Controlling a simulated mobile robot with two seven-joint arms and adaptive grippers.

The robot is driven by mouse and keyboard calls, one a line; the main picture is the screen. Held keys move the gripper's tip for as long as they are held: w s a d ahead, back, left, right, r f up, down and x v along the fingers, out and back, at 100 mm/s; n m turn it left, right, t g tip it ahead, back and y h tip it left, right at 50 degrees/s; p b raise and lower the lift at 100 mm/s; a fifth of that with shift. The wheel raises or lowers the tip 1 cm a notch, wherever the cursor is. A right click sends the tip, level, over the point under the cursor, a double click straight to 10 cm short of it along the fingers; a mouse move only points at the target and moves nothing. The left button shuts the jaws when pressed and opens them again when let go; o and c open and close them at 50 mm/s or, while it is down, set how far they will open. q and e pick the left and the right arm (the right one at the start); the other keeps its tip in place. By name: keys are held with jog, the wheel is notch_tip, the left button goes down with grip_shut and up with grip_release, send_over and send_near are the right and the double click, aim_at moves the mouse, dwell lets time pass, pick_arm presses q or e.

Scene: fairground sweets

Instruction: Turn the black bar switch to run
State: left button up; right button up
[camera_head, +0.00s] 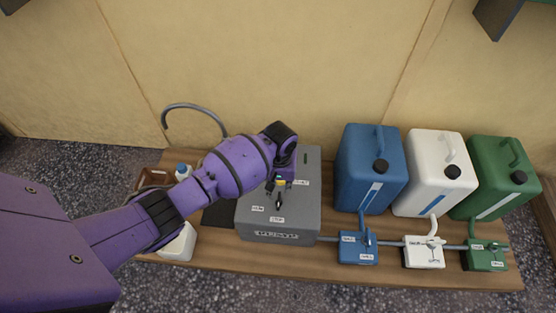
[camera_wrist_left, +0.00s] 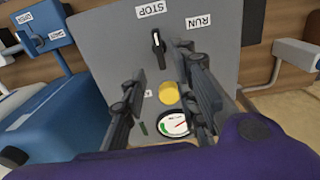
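The black bar switch (camera_wrist_left: 158,41) is on the face of the grey pump box (camera_wrist_left: 108,45). Its white line points toward the STOP label (camera_wrist_left: 150,9); the RUN label (camera_wrist_left: 199,22) is to its right in the left wrist view. In the head view the switch (camera_head: 278,200) shows just below my left gripper (camera_head: 278,184), which is over the grey box (camera_head: 305,215). In the left wrist view my left gripper (camera_wrist_left: 161,62) is open, its fingers apart and nothing held, with the switch just beyond the fingertips. My right gripper is not in view.
A yellow round part (camera_wrist_left: 169,93) and a dial gauge (camera_wrist_left: 173,123) are on the same face. Blue (camera_head: 370,170), white (camera_head: 430,175) and green (camera_head: 497,175) canisters stand to the right, with small valve boxes and a pipe in front. A white bottle (camera_head: 180,243) stands left.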

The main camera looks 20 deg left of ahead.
aim_at(280, 198)
pick_arm(q)
notch_tip(280, 198, down, 6)
jog(key=b, duration=0.2)
jog(key=shift+s+f+b, duration=0.1)
jog(key=shift+f+b, duration=0.15)
jog(key=shift+b, duration=0.1)
jog(key=shift+f, duration=0.25)
grip_shut()
